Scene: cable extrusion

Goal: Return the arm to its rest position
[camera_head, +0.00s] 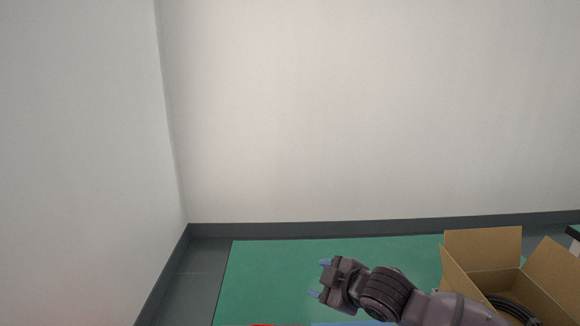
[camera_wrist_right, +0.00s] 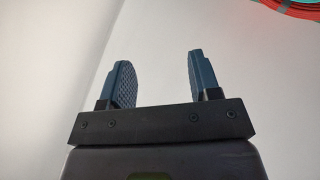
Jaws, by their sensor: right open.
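My right gripper (camera_head: 319,279) is above the green surface in the head view, with its arm coming in from the lower right. Its two blue-tipped fingers point left and stand apart with nothing between them. In the right wrist view the two dark blue fingers (camera_wrist_right: 158,82) are also apart and empty, with a pale plain surface behind them. My left gripper does not show in either view.
An open cardboard box (camera_head: 482,250) stands at the right with a coil of black cable (camera_head: 512,308) inside, close to my right arm. The green surface (camera_head: 270,275) is clear left of the gripper. Red cable (camera_wrist_right: 292,8) shows at the wrist view's upper right.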

